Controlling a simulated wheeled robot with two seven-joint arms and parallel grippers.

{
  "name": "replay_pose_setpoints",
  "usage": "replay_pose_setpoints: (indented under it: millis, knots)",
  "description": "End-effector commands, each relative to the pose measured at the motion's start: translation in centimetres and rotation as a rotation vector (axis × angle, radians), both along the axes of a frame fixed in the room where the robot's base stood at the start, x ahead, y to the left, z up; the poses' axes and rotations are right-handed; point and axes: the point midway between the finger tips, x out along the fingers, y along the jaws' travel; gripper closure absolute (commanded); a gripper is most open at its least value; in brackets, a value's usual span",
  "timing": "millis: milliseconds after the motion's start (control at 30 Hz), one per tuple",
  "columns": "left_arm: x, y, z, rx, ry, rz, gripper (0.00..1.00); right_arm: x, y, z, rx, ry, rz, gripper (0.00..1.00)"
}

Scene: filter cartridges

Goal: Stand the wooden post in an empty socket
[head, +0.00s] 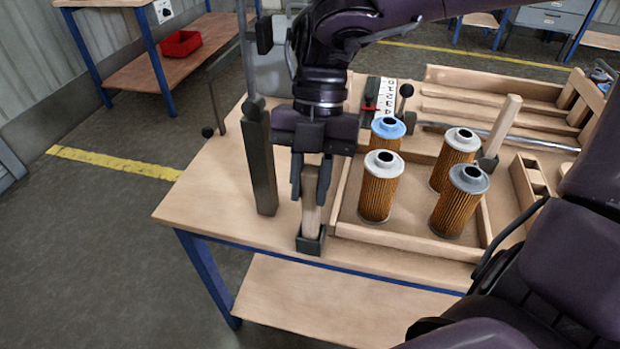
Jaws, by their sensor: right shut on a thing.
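The pale wooden post (311,218) is upright in my right gripper (311,192), whose fingers are shut on its upper part. The post's lower end meets the dark square socket (310,243) at the table's front edge and appears to be inside its rim; how deep it sits is hidden. A second wooden post (503,124) stands slightly tilted in the picture in another dark socket (488,164) at the right of the filter tray. My left gripper is not in view.
A wooden tray (405,240) beside the post holds several filter cartridges, one blue-capped (388,127). A dark upright column (260,160) stands close left of my right gripper. Wooden racks (480,88) lie behind. The table's left front corner (190,205) is clear.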

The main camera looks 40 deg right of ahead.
Motion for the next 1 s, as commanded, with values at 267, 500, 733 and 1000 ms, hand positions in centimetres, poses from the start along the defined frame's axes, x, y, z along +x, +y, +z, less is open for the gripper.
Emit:
replay_pose_setpoints:
  millis: [267, 500, 733, 1000]
  knots:
    - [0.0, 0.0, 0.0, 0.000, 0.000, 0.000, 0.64, 0.0, 0.0, 0.0, 0.000, 0.000, 0.000, 0.51]
    - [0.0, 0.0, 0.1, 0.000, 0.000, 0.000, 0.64, 0.1, -0.1, 0.2, -0.001, 0.000, -0.001, 0.51]
    - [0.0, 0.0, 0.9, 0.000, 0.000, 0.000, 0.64, 1.0, -1.0, 3.4, -0.003, -0.004, -0.003, 0.51]
    - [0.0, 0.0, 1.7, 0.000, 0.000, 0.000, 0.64, 1.8, -2.1, 6.8, -0.002, -0.001, -0.002, 0.51]
